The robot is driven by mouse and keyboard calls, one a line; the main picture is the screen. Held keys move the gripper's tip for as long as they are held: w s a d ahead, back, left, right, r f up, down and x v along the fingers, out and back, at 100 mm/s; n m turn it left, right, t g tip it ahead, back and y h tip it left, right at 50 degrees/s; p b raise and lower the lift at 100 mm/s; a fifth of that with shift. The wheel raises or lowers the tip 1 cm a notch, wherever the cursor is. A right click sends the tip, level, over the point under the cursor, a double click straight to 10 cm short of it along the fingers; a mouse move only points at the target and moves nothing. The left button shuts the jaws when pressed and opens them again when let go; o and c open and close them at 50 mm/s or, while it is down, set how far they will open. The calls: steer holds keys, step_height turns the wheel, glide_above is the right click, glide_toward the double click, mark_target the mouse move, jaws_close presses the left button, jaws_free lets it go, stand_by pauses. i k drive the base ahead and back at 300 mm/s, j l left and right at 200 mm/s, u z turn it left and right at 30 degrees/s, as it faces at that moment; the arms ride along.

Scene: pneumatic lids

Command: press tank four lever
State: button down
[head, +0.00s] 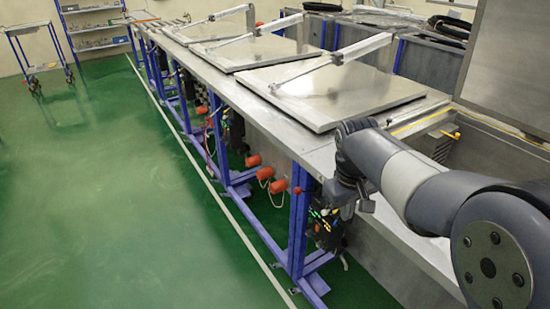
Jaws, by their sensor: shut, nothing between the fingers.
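A row of steel tanks runs away from me, with flat lids on top. The near flat lid (335,83), a middle lid (240,50) and a far lid (205,29) lie down. At the right, a large lid (512,65) stands raised over an open tank (480,152). I cannot tell which tank is four or pick out its lever for sure. My gripper (340,196) is shut and empty, small and dark beside the front edge. It is close to a dark control box (325,228) with small lights; I cannot tell whether they touch.
Blue frame legs (299,225) stand along the tank front. Red round parts (253,160) and cables hang between them. Slanted lid arms (360,47) rise over the lids. The green floor (110,200) at left is clear. A blue trolley (40,50) stands far back.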

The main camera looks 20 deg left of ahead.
mark_target(297, 191)
steer(key=i+j, duration=0.35)
steer(key=j, duration=0.15)
steer(key=i+j, duration=0.35)
steer(key=j, duration=0.2)
